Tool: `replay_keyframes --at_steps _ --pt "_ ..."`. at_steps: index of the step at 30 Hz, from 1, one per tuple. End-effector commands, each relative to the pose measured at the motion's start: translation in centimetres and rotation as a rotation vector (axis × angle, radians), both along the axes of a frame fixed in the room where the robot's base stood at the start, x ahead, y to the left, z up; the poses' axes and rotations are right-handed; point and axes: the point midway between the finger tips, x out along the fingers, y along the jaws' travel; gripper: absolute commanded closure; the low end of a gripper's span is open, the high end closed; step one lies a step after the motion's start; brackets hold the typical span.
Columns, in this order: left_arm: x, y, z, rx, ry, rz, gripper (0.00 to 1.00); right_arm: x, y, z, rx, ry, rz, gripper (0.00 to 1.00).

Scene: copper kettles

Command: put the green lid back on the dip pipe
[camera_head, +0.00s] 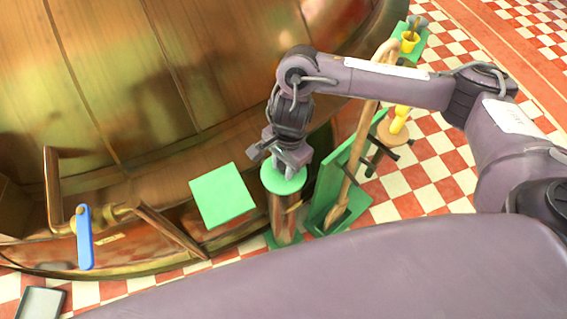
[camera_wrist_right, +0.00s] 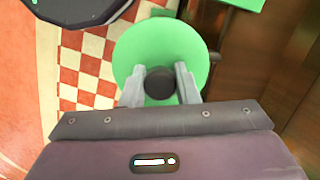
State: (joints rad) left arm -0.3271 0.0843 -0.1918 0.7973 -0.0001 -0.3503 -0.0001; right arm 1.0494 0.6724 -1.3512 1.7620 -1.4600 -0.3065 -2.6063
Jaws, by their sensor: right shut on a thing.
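The round green lid (camera_head: 283,182) is at the top of the upright copper dip pipe (camera_head: 284,220), beside the big copper kettle. My right gripper (camera_head: 290,166) comes down from above and is shut on the lid's knob. In the right wrist view the two fingers stand either side of the dark knob (camera_wrist_right: 160,85), with the green disc (camera_wrist_right: 160,48) spread out beyond them. The lid looks roughly level and covers the pipe's mouth from sight. I cannot tell whether it rests on the rim or hangs just above it. My left gripper is not in view.
A green stand (camera_head: 345,172) with a long wooden-handled tool (camera_head: 362,125) is close right of the pipe. A square green plate (camera_head: 222,195) is to its left. A blue-handled tap (camera_head: 84,238) is farther left. Yellow items (camera_head: 399,120) stand beyond on the checkered floor.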

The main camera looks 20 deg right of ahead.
Motion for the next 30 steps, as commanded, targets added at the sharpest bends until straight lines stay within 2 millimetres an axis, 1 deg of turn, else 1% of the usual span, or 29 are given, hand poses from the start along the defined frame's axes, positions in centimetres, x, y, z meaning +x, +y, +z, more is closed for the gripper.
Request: replay_keyframes --at_steps 8,29,30 --pt "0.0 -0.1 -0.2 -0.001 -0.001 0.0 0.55 0.0 0.0 -0.2 0.0 0.0 0.0 1.0" --pt "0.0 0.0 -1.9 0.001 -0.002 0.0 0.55 0.0 0.0 -1.7 0.0 0.0 0.0 1.0" --pt "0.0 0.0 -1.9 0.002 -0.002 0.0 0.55 0.0 0.0 -1.7 0.0 -0.001 0.0 0.69"
